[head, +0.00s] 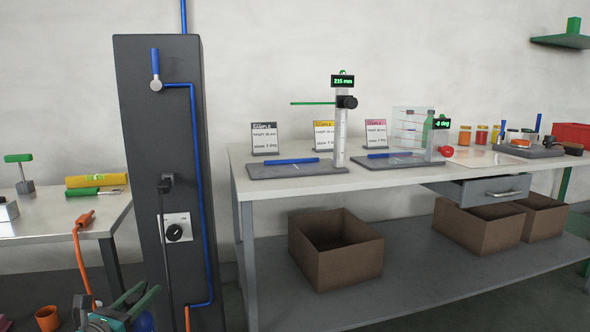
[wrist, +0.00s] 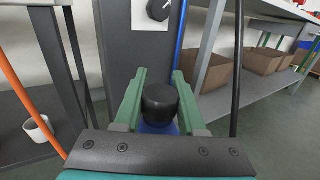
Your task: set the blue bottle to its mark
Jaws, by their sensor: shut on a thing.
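The blue bottle (wrist: 158,128) with a black cap stands between the green fingers of my gripper (wrist: 158,95) in the wrist view. My gripper is shut on it. In the head view my gripper (head: 135,300) is low at the bottom left, in front of the dark column, and a bit of the blue bottle (head: 144,322) shows beside it. I cannot tell which place is the bottle's mark.
The dark column (head: 140,200) with a blue pipe and knob stands between the left bench (head: 60,222) and the right bench (head: 245,205). Cardboard boxes (head: 335,262) sit on the lower shelf. A drawer (head: 490,190) sticks out.

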